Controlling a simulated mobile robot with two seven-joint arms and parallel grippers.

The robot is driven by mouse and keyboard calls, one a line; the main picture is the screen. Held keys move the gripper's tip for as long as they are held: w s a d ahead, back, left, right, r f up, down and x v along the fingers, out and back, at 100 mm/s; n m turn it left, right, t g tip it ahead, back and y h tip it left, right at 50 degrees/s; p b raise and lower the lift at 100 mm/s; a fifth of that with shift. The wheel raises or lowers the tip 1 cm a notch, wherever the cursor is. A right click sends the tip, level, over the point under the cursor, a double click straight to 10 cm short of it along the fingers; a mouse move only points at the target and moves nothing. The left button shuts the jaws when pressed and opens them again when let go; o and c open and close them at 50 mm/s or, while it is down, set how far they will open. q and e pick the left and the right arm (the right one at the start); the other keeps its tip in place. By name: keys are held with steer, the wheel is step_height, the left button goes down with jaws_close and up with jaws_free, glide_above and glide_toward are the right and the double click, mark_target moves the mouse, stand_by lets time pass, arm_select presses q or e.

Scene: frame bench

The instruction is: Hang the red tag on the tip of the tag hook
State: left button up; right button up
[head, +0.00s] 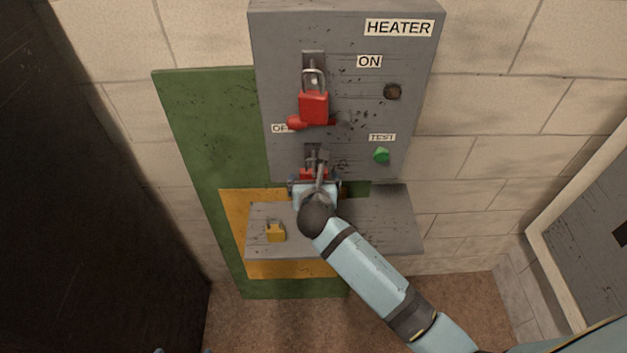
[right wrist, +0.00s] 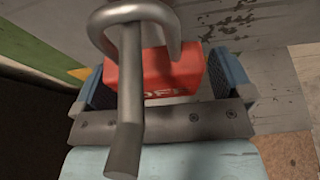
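The red tag (head: 311,174) is low on the grey panel, mostly hidden by my right gripper (head: 315,187) in the head view. In the right wrist view the red tag (right wrist: 165,75) lies between the two blue fingers of my right gripper (right wrist: 163,85), which look closed against its sides. Partly hidden white letters show on it. The grey metal tag hook (right wrist: 127,120) crosses in front of the tag, beside a lighter curved loop (right wrist: 172,25). I cannot tell whether the loop encircles the rod. Small dark tips at the head view's bottom edge may be my left gripper (head: 183,350).
The HEATER panel (head: 280,60) carries a red padlock (head: 314,107), a red handle (head: 298,123), a green TEST button (head: 382,155) and a dark round lamp (head: 393,91). A yellow padlock (head: 275,232) stands on the grey shelf (head: 385,225) below. The shelf's right half is clear.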

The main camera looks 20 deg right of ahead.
steer(key=b+v, duration=0.1)
steer(key=v, duration=1.2)
steer(key=shift+s, duration=0.4)
steer(key=shift+a+r, duration=0.1)
steer(key=shift+r, duration=0.05)
